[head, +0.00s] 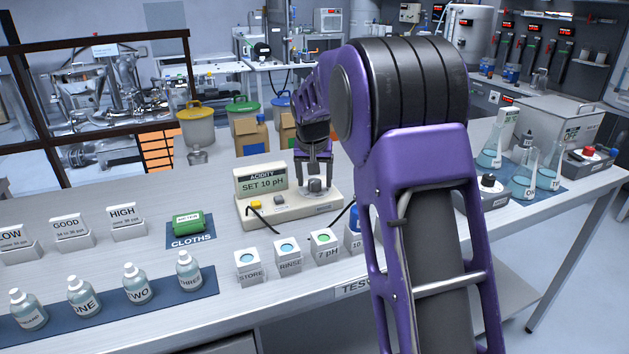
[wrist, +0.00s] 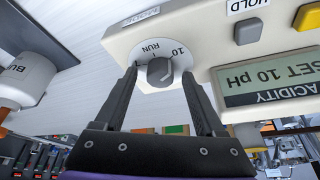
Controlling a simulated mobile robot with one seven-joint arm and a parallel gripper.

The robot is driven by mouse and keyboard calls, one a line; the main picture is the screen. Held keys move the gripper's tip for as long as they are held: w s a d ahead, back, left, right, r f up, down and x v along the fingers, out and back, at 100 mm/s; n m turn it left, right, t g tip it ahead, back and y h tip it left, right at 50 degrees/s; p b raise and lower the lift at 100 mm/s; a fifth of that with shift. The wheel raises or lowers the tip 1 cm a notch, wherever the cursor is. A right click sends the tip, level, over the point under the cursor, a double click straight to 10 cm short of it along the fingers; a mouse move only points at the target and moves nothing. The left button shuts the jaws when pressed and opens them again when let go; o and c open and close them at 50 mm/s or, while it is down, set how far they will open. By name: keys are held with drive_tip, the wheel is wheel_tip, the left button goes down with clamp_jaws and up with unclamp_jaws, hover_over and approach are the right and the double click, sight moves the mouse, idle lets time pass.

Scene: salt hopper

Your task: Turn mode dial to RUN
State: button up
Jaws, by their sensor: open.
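The acidity meter (head: 258,212) is a cream box on the bench, and its screen (head: 262,184) reads SET 10 pH. Its mode dial (wrist: 160,72) is a grey knob on a white disc. The wrist view is upside down; RUN and 10 show on the disc's edge. The knob's pointer is too small to read surely. My gripper (wrist: 159,74) is open, with one finger on each side of the knob. I cannot tell if they touch it. In the head view my gripper (head: 315,178) points down over the meter's right end, partly hiding the dial.
A yellow button (head: 256,205) and a grey button (head: 279,200) sit left of the dial. Small pots, including STORE (head: 248,267) and RINSE (head: 289,260), stand in front. Cardboard boxes (head: 250,136) stand behind. My arm hides the bench right of the meter.

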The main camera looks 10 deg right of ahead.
drive_tip(key=shift+w+f, duration=0.1)
clamp_jaws()
idle(0.4)
drive_tip(key=n+y+p, duration=0.1)
drive_tip(key=n, duration=0.2)
drive_tip(key=shift+d+p, duration=0.2)
drive_tip(key=shift+p, duration=0.1)
drive_tip(key=n+y+p, duration=0.1)
drive_tip(key=n, duration=0.2)
drive_tip(key=shift+d+n+y+p, duration=0.1)
drive_tip(key=shift+n+y+p, duration=0.2)
drive_tip(key=n+p, duration=0.1)
drive_tip(key=n, duration=0.1)
drive_tip(key=n+g+y+p, duration=0.1)
drive_tip(key=n, duration=0.2)
drive_tip(key=shift+y, duration=0.3)
